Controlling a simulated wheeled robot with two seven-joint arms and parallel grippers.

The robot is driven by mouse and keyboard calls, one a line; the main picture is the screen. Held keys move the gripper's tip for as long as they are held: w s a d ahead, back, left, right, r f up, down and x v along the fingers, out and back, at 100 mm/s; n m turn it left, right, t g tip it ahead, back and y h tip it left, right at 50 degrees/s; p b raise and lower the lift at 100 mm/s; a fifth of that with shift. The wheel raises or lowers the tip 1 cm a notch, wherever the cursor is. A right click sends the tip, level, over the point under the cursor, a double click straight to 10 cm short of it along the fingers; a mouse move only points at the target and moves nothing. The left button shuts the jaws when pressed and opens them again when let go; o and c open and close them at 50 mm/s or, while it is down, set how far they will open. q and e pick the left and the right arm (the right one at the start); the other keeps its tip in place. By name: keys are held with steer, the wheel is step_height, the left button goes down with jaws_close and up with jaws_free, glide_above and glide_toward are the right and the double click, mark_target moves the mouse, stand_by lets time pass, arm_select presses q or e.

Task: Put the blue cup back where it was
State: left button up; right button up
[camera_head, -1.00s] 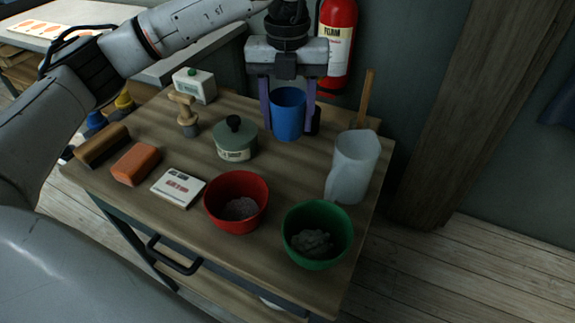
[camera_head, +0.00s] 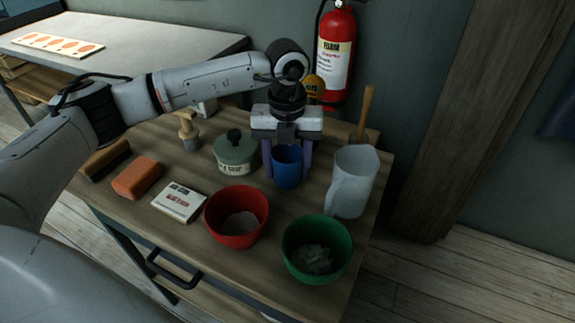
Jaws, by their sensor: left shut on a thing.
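The blue cup (camera_head: 287,168) is upright between the fingers of my left gripper (camera_head: 287,165), which is shut on it. The cup is at the middle of the wooden table, right of the green lidded pot and left of the clear pitcher. I cannot tell whether its base touches the table. My right gripper is not in view.
A clear pitcher (camera_head: 352,182) is close on the right. The green lidded pot (camera_head: 236,153) is close on the left. A white box (camera_head: 180,202) and orange block (camera_head: 138,178) lie left.

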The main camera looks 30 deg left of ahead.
arm_select(q)
steer(key=shift+f, duration=0.2)
steer(key=o, duration=1.1)
steer(key=shift+c, duration=0.2)
steer(key=shift+r, duration=0.1)
step_height(320, 180, up, 12)
steer(key=shift+r+b, duration=0.15)
steer(key=shift+b, duration=0.2)
